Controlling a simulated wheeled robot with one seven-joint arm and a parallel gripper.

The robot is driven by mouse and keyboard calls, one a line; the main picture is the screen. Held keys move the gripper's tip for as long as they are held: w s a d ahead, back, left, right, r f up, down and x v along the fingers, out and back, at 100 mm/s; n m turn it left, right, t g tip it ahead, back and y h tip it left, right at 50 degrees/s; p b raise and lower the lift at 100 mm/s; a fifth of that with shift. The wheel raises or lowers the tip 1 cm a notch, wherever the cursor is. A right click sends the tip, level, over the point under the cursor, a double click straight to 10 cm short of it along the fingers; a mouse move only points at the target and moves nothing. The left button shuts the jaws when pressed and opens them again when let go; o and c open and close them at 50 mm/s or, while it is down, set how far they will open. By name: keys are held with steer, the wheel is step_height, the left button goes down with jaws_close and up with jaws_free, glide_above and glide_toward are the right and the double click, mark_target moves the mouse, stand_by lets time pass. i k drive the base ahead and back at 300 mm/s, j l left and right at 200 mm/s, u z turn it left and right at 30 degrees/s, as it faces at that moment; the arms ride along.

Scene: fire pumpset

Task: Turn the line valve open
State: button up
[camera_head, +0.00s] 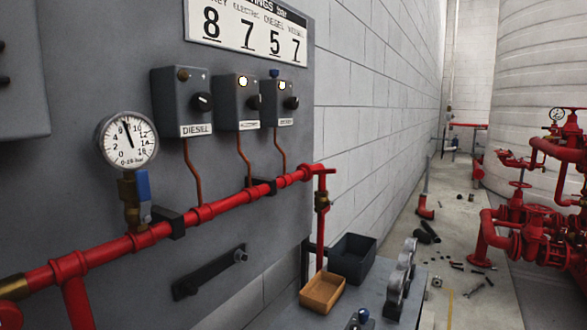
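A red pipe (225,203) runs along the grey panel, rising to the right. A blue-lever valve (143,187) with a brass body sits under the round pressure gauge (128,140), its lever hanging down. At the pipe's right end, a thin red vertical pipe carries a brass fitting (322,201) with a red piece above it. No label marks either one as the line valve, so I cannot tell which it is. The gauge's needle points near the top, slightly left. My gripper is not in view.
Three switch boxes (182,103) hang above the pipe. A black bar (210,272) is mounted below it. A wooden tray (322,292) and a dark bin (353,259) stand on a grey bench. Red pumps (535,225) stand at right; small loose parts litter the floor.

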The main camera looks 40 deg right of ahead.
mark_target(324, 212)
steer(key=l+u, duration=0.5)
steer(key=l, duration=1.15)
steer(key=l+z, duration=0.3)
steer(key=z, duration=0.2)
steer(key=l+z, duration=0.45)
steer(key=i+j, duration=0.05)
steer(key=j, duration=0.05)
